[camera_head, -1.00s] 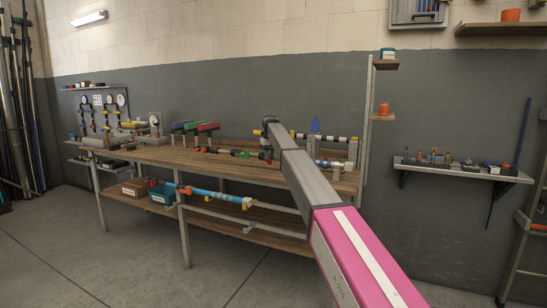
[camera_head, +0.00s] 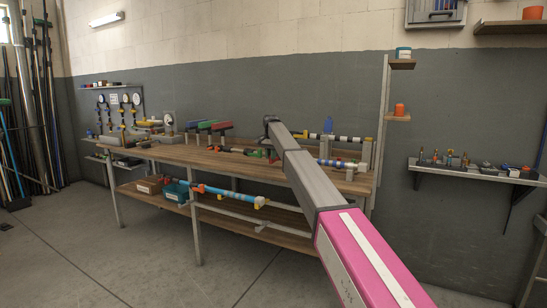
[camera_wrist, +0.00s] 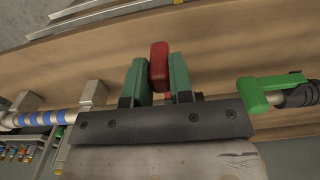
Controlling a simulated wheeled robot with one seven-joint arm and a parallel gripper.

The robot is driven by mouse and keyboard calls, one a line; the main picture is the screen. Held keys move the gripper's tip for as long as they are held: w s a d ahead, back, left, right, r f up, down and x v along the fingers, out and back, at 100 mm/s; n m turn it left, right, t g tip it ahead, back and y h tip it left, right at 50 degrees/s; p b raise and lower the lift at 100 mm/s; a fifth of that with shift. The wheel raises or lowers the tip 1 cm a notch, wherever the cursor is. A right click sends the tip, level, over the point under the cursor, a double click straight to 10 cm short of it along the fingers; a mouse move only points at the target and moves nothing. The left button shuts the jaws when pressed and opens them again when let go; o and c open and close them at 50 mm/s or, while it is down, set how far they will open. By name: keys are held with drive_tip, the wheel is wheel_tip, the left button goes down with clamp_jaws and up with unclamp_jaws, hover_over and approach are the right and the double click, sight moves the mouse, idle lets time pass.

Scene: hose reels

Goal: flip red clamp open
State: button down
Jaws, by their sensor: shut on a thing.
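The red clamp (camera_wrist: 159,52) shows in the wrist view as a rounded red lever between the two green fingers of my gripper (camera_wrist: 159,72). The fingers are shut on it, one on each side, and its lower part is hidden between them. A green clamp lever (camera_wrist: 262,90) sits on the pipe to the right in the wrist view. In the head view, the green clamp (camera_head: 254,153) is on the bench just left of my arm. My arm hides most of the gripper there, and I cannot tell how far the red clamp is turned.
The wooden bench (camera_head: 165,153) holds several hose fittings and levers. A blue-striped pipe (camera_wrist: 48,118) with grey supports is at left in the wrist view. A wall shelf (camera_head: 475,173) is at right. The floor in front is clear.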

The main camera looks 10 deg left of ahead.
drive_tip(key=shift+w+a+m, duration=0.15)
drive_tip(key=shift+a+m, duration=0.15)
drive_tip(key=shift+m, duration=0.1)
idle(0.3)
drive_tip(key=c, duration=1.3)
unclamp_jaws()
drive_tip(key=shift+r, duration=0.15)
wheel_tip(320, 180, up, 11)
drive_tip(key=shift+f, duration=0.2)
drive_tip(key=shift+a, duration=0.1)
